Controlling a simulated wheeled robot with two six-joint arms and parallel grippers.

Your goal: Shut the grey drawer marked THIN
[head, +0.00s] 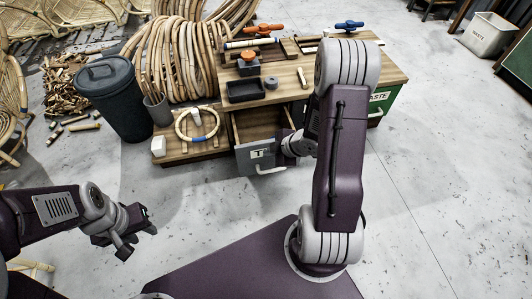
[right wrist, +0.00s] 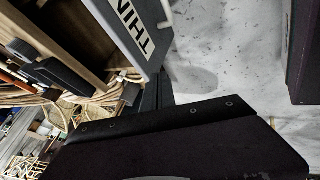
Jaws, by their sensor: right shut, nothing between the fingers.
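The grey drawer (head: 243,162) is pulled out of the wooden bench, and its empty-looking inside shows behind the front. Its front has a white label, partly covered in the head view, and a pale bar handle. My left gripper (head: 137,241) is open and empty, low over the floor at the left.
The wooden bench (head: 300,85) carries a black tray (head: 246,91) and clamps with orange and blue handles. A green WASTE front (head: 377,110) is at its right. A dark bin (head: 117,100) and a low shelf with a rattan ring (head: 197,123) stand left. Floor in front is clear.

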